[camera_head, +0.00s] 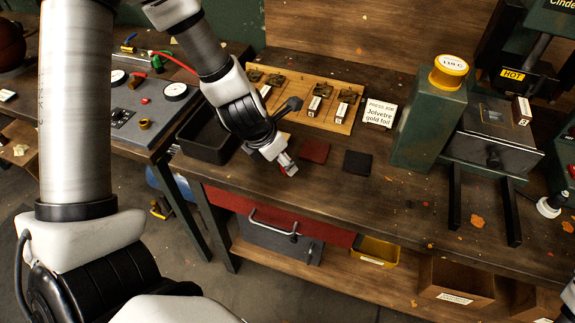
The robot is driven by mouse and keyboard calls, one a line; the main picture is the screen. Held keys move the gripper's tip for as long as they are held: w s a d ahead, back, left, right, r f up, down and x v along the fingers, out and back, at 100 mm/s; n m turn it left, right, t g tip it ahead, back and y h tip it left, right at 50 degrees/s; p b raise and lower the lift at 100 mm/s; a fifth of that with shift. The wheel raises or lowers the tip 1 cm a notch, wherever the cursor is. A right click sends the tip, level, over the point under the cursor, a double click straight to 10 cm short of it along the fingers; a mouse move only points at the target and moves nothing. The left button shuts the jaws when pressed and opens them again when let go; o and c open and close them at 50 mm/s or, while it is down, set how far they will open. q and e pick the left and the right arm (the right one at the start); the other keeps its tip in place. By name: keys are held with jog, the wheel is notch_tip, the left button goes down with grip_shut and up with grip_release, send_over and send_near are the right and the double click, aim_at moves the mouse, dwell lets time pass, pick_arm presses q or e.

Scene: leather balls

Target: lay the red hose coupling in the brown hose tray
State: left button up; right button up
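My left gripper (287,164) hangs over the near part of the workbench, just left of a dark red square. Its fingers are small and partly hidden by the wrist, so I cannot tell whether they are open or shut. A small red spot shows at its fingertips; I cannot tell what it is. A red hose (176,60) and a green fitting (156,63) lie at the back of the left bench. I cannot identify the red hose coupling or the brown hose tray with certainty. My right gripper is not in view.
A black bin (203,152) stands left of my wrist. A wooden board (330,117) with labelled pieces lies behind. Dark red (315,151) and black (357,162) squares lie flat. A green press (428,125) stands right. Brown boxes (455,280) sit on the lower shelf.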

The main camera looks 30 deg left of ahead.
pick_arm(q)
jog(key=x, duration=0.2)
jog(key=b+x, duration=0.1)
jog(key=x, duration=0.1)
jog(key=shift+w+a+f+b, duration=0.15)
jog(key=shift+w+a+b, duration=0.1)
jog(key=shift+w+b, duration=0.1)
jog(key=shift+w+f, duration=0.15)
jog(key=shift+w, duration=0.1)
jog(key=shift+s+d+r, duration=0.15)
jog(key=shift+s+r, duration=0.1)
jog(key=shift+r, duration=0.05)
jog(key=shift+s+r, duration=0.1)
jog(key=c, duration=0.6)
grip_shut()
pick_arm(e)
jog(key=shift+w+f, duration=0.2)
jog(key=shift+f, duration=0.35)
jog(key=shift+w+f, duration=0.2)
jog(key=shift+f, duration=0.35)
pick_arm(q)
jog(key=shift+p, duration=0.3)
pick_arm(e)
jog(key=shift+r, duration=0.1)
